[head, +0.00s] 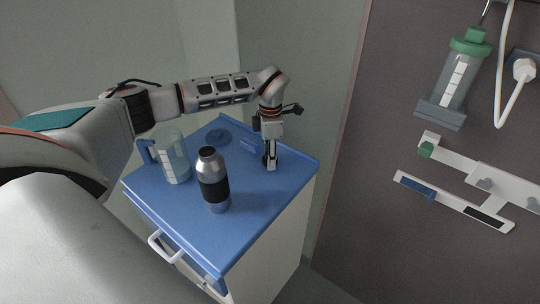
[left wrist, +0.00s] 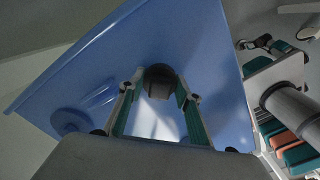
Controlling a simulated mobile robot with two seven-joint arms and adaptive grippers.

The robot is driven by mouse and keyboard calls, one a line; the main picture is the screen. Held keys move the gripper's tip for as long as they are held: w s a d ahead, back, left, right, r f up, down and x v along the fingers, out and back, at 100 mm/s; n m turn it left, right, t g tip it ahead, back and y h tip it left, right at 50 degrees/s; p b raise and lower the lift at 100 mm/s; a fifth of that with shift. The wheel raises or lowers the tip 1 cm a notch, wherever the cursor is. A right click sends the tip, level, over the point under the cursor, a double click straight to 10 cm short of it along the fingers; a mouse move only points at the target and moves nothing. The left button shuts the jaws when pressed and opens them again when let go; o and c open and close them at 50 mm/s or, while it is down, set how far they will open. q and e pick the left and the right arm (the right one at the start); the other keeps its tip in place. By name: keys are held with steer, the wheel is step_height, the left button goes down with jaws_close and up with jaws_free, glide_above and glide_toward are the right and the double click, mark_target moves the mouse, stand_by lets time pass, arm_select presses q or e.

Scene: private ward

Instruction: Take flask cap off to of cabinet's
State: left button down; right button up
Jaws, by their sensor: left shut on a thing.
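A silver flask with a black band (head: 214,190) stands upright on the blue top of the cabinet (head: 240,225). Its narrow upper end shows a dark top. My left gripper (head: 271,163) points down at the back right part of the cabinet top, to the right of the flask and apart from it. It is shut on a small dark round piece, which looks like the flask cap (left wrist: 160,73), between the fingertips in the left wrist view. In the head view the fingers mostly hide it. Whether it touches the surface is unclear. My right gripper is not in view.
A clear measuring jug with a blue handle (head: 174,158) stands left of the flask. A flat blue round lid (head: 218,137) lies behind. The cabinet top has a raised back rim. Wall-mounted medical fittings (head: 455,80) hang at right. The front right of the top is clear.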

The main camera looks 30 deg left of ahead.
arm_select(q)
steer(key=shift+f, duration=0.6)
steer(key=c, duration=1.4)
jaws_free()
steer(key=shift+o, duration=0.2)
steer(key=shift+r, duration=0.1)
step_height(320, 180, up, 11)
steer(key=shift+r, duration=2.9)
